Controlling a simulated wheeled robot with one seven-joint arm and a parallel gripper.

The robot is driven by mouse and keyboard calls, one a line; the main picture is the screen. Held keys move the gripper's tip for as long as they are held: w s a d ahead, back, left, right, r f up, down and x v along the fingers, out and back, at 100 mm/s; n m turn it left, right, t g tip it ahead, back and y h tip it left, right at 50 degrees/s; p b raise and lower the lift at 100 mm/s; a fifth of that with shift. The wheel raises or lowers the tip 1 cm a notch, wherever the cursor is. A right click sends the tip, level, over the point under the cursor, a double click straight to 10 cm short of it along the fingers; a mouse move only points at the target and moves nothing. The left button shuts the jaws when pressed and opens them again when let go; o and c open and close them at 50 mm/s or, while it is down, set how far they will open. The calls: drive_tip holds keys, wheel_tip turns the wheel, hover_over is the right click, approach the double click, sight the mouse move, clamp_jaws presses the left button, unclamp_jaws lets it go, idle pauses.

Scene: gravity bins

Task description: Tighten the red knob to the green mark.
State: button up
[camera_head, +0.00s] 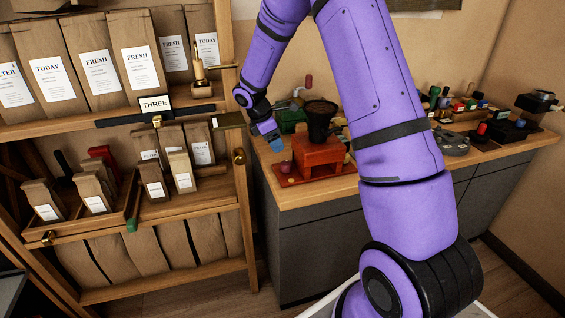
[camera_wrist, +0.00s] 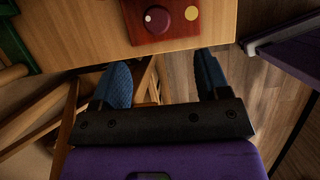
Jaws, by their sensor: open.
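A dark red round knob (camera_wrist: 157,18) with a white dot sits on a red board (camera_wrist: 140,34) at the top of the wrist view. A yellow round spot (camera_wrist: 192,13) lies right of it on the same board. I cannot make out a green mark. In the head view the red board (camera_head: 290,181) lies under a red grinder (camera_head: 318,156) with a black hopper. My gripper (camera_wrist: 163,76) is open and empty, its blue fingers spread in front of the counter edge, apart from the knob. In the head view my gripper (camera_head: 275,142) is left of the grinder.
The wooden counter (camera_head: 290,198) carries a green item (camera_head: 292,122) behind the grinder and several small tools at right. A wooden shelf with paper bags (camera_head: 140,70) stands left of the counter. My arm hides part of the counter.

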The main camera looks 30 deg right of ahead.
sight(285, 163)
drive_tip(key=x, duration=1.2)
drive_tip(key=shift+w, duration=0.25)
drive_tip(key=shift+r, duration=0.1)
drive_tip(key=c, duration=0.9)
